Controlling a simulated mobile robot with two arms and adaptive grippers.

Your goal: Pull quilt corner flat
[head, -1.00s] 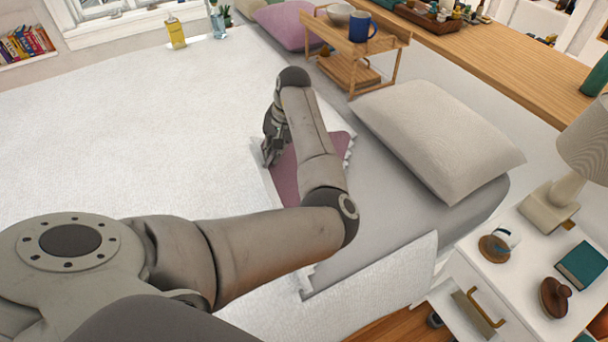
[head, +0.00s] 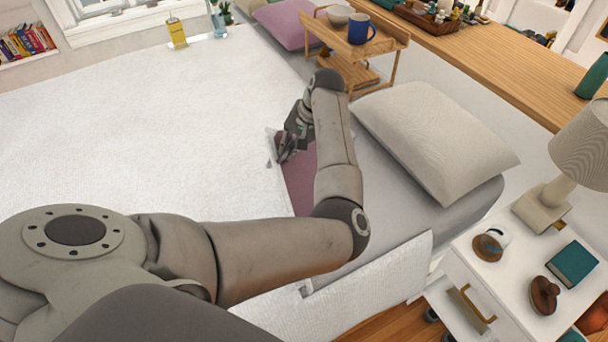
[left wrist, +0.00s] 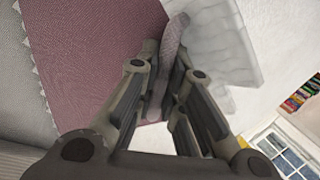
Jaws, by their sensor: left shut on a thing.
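The white quilt (head: 140,125) covers most of the bed. Near the pillow side a mauve, folded-over part of it (head: 301,185) shows beside and partly behind my left arm. My left gripper (head: 284,154) is shut on the quilt at this fold. In the left wrist view a mauve strip of quilt (left wrist: 172,60) runs between the fingers. The wider mauve face (left wrist: 95,50) with a scalloped edge lies to its left there, and rumpled pale cloth (left wrist: 215,45) to its right. My forearm hides part of the fold in the head view. My right gripper is out of view.
A pale pillow (head: 435,140) lies on the grey bedding right of my arm. A wooden stand (head: 385,50) holding a blue mug (head: 361,28) and a bowl is behind it. A white nightstand (head: 500,270) with a lamp (head: 575,150) stands at right.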

